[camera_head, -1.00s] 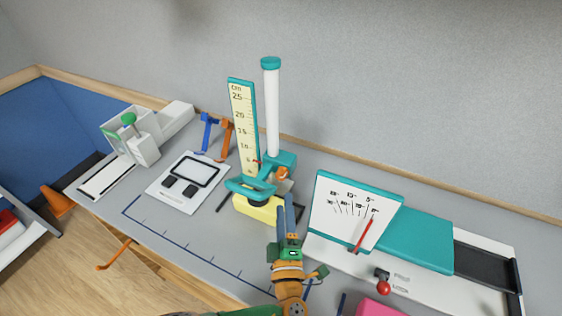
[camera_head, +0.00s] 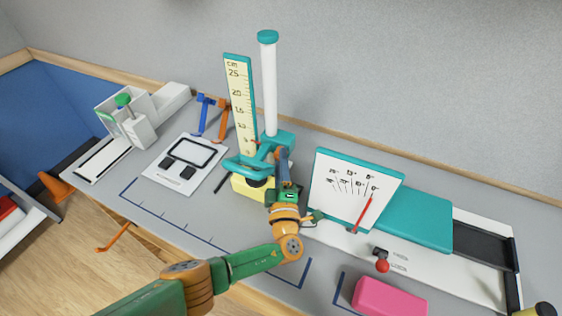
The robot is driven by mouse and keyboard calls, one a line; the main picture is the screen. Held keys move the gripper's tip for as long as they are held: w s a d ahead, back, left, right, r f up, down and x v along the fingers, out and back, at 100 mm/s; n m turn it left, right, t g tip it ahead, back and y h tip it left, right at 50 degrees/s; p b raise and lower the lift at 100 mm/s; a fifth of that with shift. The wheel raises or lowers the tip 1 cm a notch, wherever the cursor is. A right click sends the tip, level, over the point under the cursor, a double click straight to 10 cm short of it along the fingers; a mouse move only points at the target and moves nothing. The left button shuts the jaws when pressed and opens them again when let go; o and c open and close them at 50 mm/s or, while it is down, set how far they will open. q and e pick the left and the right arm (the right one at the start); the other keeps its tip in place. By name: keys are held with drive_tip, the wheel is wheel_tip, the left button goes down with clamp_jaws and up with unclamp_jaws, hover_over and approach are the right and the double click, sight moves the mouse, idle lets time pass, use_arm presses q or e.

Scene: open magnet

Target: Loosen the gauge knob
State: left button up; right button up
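The height gauge stands at the middle of the bench, with a yellow centimetre scale (camera_head: 241,105), a white column (camera_head: 269,90) and a teal carriage (camera_head: 252,168) low on the column. My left gripper (camera_head: 283,163) is at the right side of the carriage, where the orange gauge knob was seen a second ago. The gripper now covers most or all of the knob. I cannot tell whether its fingers touch the knob or are closed on it. A yellow block (camera_head: 246,188) sits under the carriage.
A white dial panel with a red needle (camera_head: 362,214) stands close to the right of my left gripper. Beyond it are a teal block (camera_head: 415,219), a red-tipped lever (camera_head: 382,266) and a pink block (camera_head: 390,297). A white plate (camera_head: 184,164) lies to the left.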

use_arm(q)
clamp_jaws()
drive_tip(key=shift+r+n+g+p, duration=0.2)
drive_tip(key=shift+n+g+p, duration=0.7)
drive_tip(key=shift+n, duration=0.6)
drive_tip(key=shift+r+n+g+p, duration=0.2)
drive_tip(key=shift+n+g+p, duration=0.65)
drive_tip(key=shift+n, duration=0.65)
drive_tip(key=o, duration=0.9)
unclamp_jaws()
